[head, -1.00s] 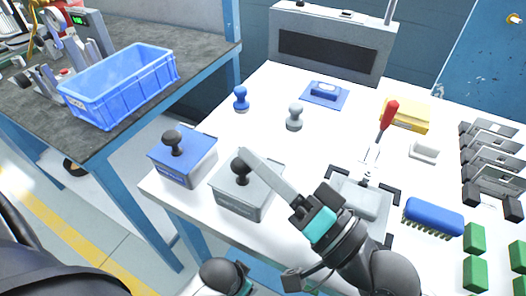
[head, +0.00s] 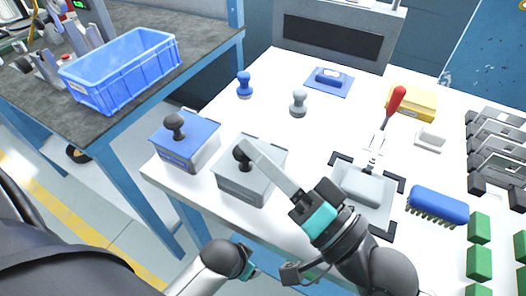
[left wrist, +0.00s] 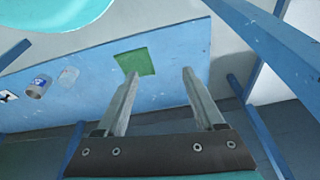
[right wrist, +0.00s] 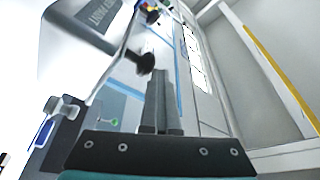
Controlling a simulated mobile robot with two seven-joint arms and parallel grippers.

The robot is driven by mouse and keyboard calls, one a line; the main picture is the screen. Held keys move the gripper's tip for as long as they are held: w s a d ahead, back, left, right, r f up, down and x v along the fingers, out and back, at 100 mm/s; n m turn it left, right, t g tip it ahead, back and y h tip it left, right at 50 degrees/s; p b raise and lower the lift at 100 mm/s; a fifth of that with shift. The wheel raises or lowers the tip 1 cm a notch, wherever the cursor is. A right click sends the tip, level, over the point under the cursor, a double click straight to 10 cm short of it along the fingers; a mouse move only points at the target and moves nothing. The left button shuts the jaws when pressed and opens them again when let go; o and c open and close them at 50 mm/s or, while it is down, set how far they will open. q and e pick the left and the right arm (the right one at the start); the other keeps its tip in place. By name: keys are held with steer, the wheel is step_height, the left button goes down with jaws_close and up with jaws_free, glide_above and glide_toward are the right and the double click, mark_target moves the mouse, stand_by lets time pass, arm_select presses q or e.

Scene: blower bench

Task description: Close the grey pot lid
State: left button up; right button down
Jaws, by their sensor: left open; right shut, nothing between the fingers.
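The grey pot (head: 240,190) stands near the front edge of the white table. Its grey lid (head: 268,160) lies over the pot's top, and I cannot tell whether a gap remains. The lid's black knob (head: 240,155) is partly covered by my right gripper (head: 247,147). That gripper is shut and empty, its tips at the knob in the picture; contact is unclear. In the right wrist view its fingers (right wrist: 160,80) are together beside a dark knob (right wrist: 140,62). My left gripper (left wrist: 160,72) is open and empty; its fingers are not clear in the head view.
A blue pot (head: 185,150) with a black knob stands left of the grey pot. A grey block (head: 365,187), a red-handled tool (head: 394,100) and a blue brush (head: 438,203) are to the right. Blue and grey stampers (head: 298,103) stand behind. Table between is clear.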

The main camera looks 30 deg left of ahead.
arm_select(q)
steer(key=shift+r, duration=0.1)
arm_select(e)
steer(key=shift+s+a+f, duration=0.1)
steer(key=shift+s+f, duration=0.05)
steer(key=shift+f, duration=0.3)
step_height(320, 180, up, 3)
steer(key=p, duration=0.3)
steer(key=shift+r, duration=0.1)
steer(key=shift+r+p, duration=0.65)
steer(key=shift+r, duration=0.2)
arm_select(q)
steer(key=s+a+f, duration=0.1)
steer(key=s+f, duration=0.4)
steer(key=f, duration=0.3)
arm_select(e)
steer(key=shift+d, duration=0.2)
arm_select(q)
steer(key=w+d+r+b, duration=0.1)
steer(key=w+r+b, duration=0.4)
steer(key=r, duration=0.4)
steer(key=shift+d+r, duration=0.25)
steer(key=shift+d, duration=0.1)
arm_select(e)
steer(key=d+f, duration=0.3)
steer(key=d, duration=0.6)
steer(key=shift+f, duration=0.15)
steer(key=shift+d, duration=0.1)
arm_select(q)
steer(key=shift+s, duration=0.1)
